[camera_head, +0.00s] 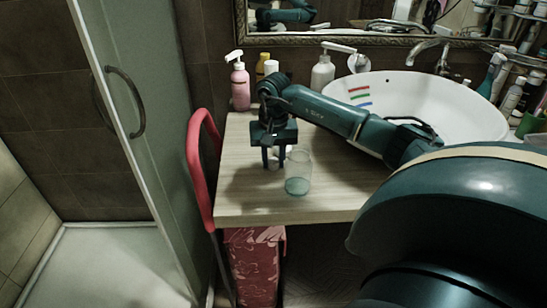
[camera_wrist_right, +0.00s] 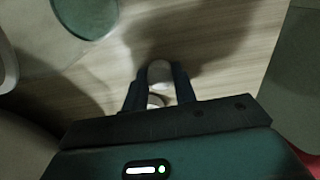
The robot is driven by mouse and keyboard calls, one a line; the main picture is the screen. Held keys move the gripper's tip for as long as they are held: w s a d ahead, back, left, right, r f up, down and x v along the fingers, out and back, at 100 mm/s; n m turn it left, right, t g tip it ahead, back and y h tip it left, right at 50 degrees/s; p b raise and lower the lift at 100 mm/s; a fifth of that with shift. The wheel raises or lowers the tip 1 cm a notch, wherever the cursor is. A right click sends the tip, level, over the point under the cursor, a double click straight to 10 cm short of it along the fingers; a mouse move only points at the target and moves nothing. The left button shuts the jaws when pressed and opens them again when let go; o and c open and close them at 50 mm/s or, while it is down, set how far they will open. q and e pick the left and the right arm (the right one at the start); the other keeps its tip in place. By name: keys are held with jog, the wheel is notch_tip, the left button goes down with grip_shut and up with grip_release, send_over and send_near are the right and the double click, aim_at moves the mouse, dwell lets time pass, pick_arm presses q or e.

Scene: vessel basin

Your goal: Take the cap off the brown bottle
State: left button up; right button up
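My right gripper (camera_head: 272,165) points down over the wooden counter, left of a clear glass. In the right wrist view, a pale, rounded, cap-like thing (camera_wrist_right: 160,72) sits between the tips of my right gripper (camera_wrist_right: 160,80). The fingers stand close on both sides of it; whether they press on it I cannot tell. A second pale shape shows nearer the palm, partly hidden. I cannot make out a clearly brown bottle; its body may be hidden by the gripper. My left gripper is not in view.
The clear glass (camera_head: 298,174) stands close right of the gripper. A pink pump bottle (camera_head: 240,84), a yellow bottle (camera_head: 262,62) and a white pump bottle (camera_head: 322,74) stand at the back. A white basin (camera_head: 455,95) is to the right. A red chair-like frame (camera_head: 196,165) borders the counter's left edge.

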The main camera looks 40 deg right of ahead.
jog(key=o, duration=0.5)
jog(key=shift+c, duration=0.2)
